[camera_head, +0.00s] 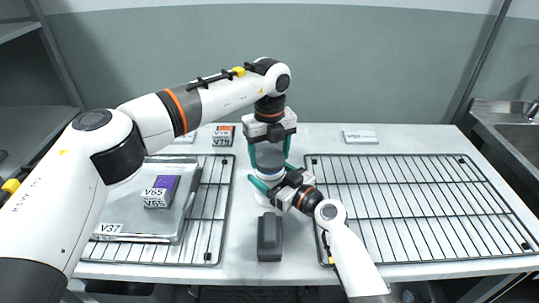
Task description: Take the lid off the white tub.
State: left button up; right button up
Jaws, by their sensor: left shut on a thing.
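The white tub (262,199) stands near the middle of the table, between the two racks, mostly hidden behind my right gripper. A grey, round piece, seemingly its lid (270,158), is directly above it; I cannot tell whether lid and tub are apart. My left gripper (270,160) points straight down from above, its teal fingers shut on the lid's sides. My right gripper (262,181) reaches in from the lower right with its teal fingers at the tub's side. How far its jaws are closed is hidden.
Wire racks stand left (214,205) and right (420,205). A grey tray (170,228) with a purple-topped box (161,191) lies on the left rack. A dark grey block (269,238) sits in front of the tub. Labelled boxes (223,136) and a white card (360,136) are at the back.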

aim_at(270, 157)
dwell(0.3)
pick_arm(q)
jog(key=shift+r, duration=2.05)
pick_arm(e)
jog(key=o, duration=1.9)
jog(key=shift+o, duration=0.2)
